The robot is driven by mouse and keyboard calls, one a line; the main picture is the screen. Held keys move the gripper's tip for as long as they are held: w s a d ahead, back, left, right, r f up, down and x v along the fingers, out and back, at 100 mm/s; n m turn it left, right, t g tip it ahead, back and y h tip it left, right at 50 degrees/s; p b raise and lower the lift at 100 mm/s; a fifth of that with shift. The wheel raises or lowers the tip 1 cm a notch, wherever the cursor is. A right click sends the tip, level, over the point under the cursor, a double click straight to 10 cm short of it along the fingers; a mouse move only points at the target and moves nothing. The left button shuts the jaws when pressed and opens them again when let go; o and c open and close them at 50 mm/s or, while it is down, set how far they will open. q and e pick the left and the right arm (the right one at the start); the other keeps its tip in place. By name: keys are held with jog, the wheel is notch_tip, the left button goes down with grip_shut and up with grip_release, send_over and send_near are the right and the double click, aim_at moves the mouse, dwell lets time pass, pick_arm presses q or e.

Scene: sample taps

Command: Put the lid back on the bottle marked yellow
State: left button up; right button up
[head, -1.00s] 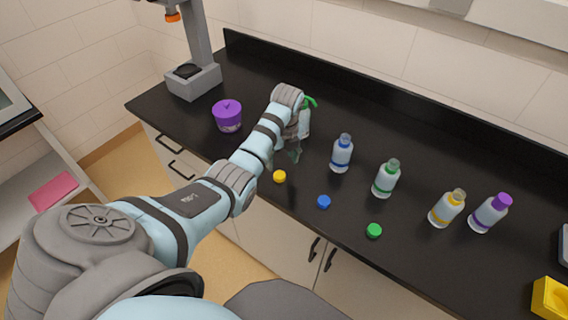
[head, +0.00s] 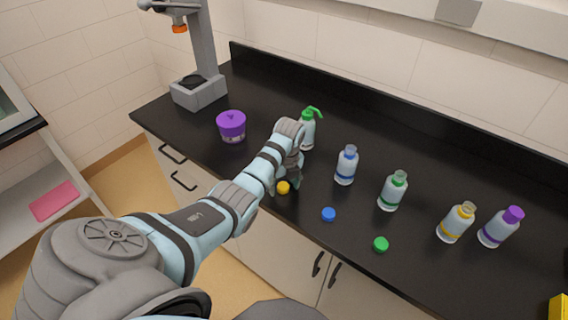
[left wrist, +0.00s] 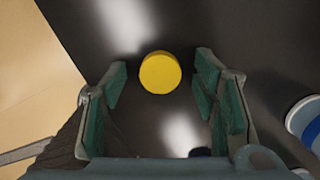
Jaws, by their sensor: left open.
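The yellow lid (head: 283,187) lies on the black counter near its front edge. In the left wrist view the yellow lid (left wrist: 160,73) sits between and just beyond my open fingers. My left gripper (head: 284,182) is open and empty, low over the counter by the lid; its fingers (left wrist: 162,95) also show in the wrist view. The bottle with the yellow band (head: 456,223) stands upright and uncapped at the right of the counter, well away from the gripper. My right gripper is not in view.
A blue lid (head: 328,214) and a green lid (head: 380,244) lie on the counter (head: 330,255). Uncapped blue-banded (head: 346,166) and green-banded (head: 392,191) bottles stand behind them. A purple-capped bottle (head: 499,228), green-topped spray bottle (head: 308,130) and purple tub (head: 231,127) also stand there.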

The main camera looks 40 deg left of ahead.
pick_arm(q)
jog(key=shift+r, duration=0.15)
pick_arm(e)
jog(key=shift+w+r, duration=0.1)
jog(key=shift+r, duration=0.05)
pick_arm(q)
jog(key=c, duration=0.8)
jog(key=shift+r, duration=0.15)
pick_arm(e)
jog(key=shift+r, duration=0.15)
